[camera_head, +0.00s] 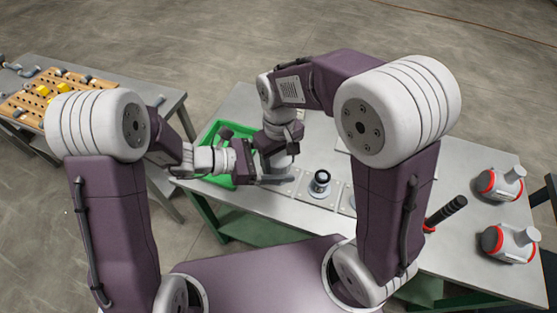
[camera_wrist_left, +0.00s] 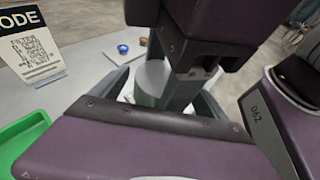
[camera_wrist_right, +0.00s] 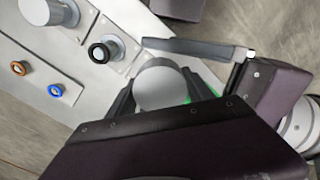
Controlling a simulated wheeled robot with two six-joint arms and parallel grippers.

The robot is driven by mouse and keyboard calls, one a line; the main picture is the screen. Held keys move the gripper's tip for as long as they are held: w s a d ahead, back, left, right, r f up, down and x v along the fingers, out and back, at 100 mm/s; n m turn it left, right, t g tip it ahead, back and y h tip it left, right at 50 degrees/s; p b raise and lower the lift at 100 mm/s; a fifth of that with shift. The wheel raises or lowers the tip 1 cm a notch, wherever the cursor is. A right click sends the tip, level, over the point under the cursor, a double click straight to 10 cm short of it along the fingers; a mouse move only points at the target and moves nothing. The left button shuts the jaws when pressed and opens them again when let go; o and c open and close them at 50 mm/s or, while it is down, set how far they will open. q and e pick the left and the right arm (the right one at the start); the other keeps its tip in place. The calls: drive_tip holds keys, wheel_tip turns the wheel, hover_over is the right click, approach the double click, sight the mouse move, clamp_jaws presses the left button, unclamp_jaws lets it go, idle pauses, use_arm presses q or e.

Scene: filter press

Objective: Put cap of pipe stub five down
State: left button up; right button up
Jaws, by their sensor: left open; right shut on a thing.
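My right gripper (camera_wrist_right: 160,100) is shut on a grey round cap (camera_wrist_right: 160,82). Whether the cap sits on a pipe stub or hangs clear is hidden. My left gripper (camera_wrist_left: 162,95) is open, with its fingers on either side of a grey cylindrical part (camera_wrist_left: 152,78); whether they touch it I cannot tell. One left finger (camera_wrist_right: 195,47) crosses beside the cap in the right wrist view. In the head view both grippers are close together near the bench's front edge. An uncapped pipe stub with a dark ring (camera_head: 320,182) stands just right of them, also in the right wrist view (camera_wrist_right: 103,52).
A green tray (camera_head: 217,180) lies left of the grippers on the metal bench (camera_head: 455,170). A blue ring (camera_wrist_right: 55,90) and an orange ring (camera_wrist_right: 18,67) lie on a plate. A black-handled tool (camera_head: 446,211) and two red-banded grey fittings (camera_head: 500,184) are at right.

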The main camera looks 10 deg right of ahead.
sight(279, 158)
use_arm(q)
drive_tip(key=shift+d, duration=0.1)
drive_tip(key=c, duration=1.4)
use_arm(e)
drive_tip(key=o, duration=1.4)
drive_tip(key=shift+c, duration=0.2)
wheel_tip(279, 158, up, 12)
drive_tip(key=s+d+f+m, duration=0.2)
drive_tip(key=s+d+f, duration=0.1)
drive_tip(key=f, duration=0.5)
drive_tip(key=s+d+f+m+t, duration=0.1)
drive_tip(key=s+d+f, duration=0.3)
drive_tip(key=f, duration=0.5)
drive_tip(key=shift+s+d+m, duration=0.3)
drive_tip(key=shift+d+m, duration=0.6)
drive_tip(key=shift+d, duration=0.3)
